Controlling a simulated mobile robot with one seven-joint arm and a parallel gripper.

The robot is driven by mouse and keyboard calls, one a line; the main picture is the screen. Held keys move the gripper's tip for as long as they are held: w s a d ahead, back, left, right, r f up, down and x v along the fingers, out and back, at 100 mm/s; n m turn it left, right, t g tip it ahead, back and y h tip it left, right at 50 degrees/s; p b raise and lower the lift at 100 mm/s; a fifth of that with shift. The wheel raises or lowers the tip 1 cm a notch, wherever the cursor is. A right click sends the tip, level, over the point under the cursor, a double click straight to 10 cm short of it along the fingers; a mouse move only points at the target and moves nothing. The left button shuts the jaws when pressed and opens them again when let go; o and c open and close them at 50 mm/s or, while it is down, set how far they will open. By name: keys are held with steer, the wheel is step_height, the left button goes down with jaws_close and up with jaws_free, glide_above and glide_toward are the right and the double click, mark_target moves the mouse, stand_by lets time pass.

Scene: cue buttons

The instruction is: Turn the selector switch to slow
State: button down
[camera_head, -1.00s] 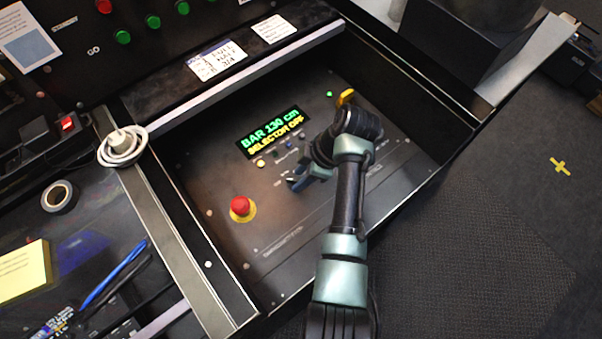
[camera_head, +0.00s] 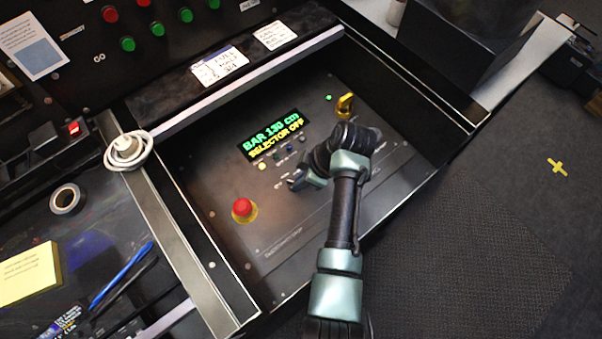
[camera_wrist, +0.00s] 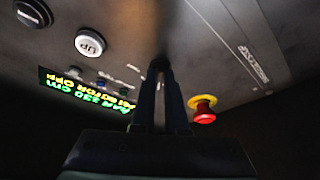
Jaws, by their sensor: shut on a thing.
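The control panel (camera_head: 225,180) lies in a recess of the console. Its display (camera_head: 270,134) reads "BAR 130 cm" and "SELECTOR OFF"; the display also shows upside down in the wrist view (camera_wrist: 85,92). My gripper (camera_head: 296,184) is down at the panel, below and right of the display. In the wrist view its two dark fingers (camera_wrist: 160,72) are close together, shut on a small dark knob at the panel surface, apparently the selector switch. The fingers hide most of the knob, so its pointer direction cannot be read.
A red mushroom button (camera_head: 243,208) on a yellow base sits left of my gripper. A yellow handle (camera_head: 346,104) stands at the panel's upper right. A row of small buttons lies under the display. A white button marked "UP" (camera_wrist: 90,42) shows in the wrist view. Raised edges frame the recess.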

steer(key=m+p, duration=0.2)
steer(key=m+t, duration=0.1)
steer(key=shift+s+a+r+h+p, duration=0.15)
steer(key=shift+s+r+h+p, duration=0.1)
steer(key=shift+h+p, duration=0.15)
steer(key=shift+s+a+f+m+t+h+p, duration=0.1)
steer(key=shift+m+t+h+p, duration=0.15)
steer(key=shift+m+p, duration=0.5)
steer(key=shift+f+m+t+h+p, duration=0.1)
steer(key=shift+m+t+h+p, duration=0.2)
steer(key=shift+m, duration=0.75)
steer(key=c, duration=0.9)
jaws_free()
steer(key=shift+c, duration=0.2)
steer(key=shift+r, duration=0.1)
steer(key=p+v, duration=0.1)
steer(key=v, duration=1.1)
steer(key=shift+s+r+p, duration=0.15)
steer(key=shift+r+p, duration=0.15)
steer(key=shift+r, duration=0.05)
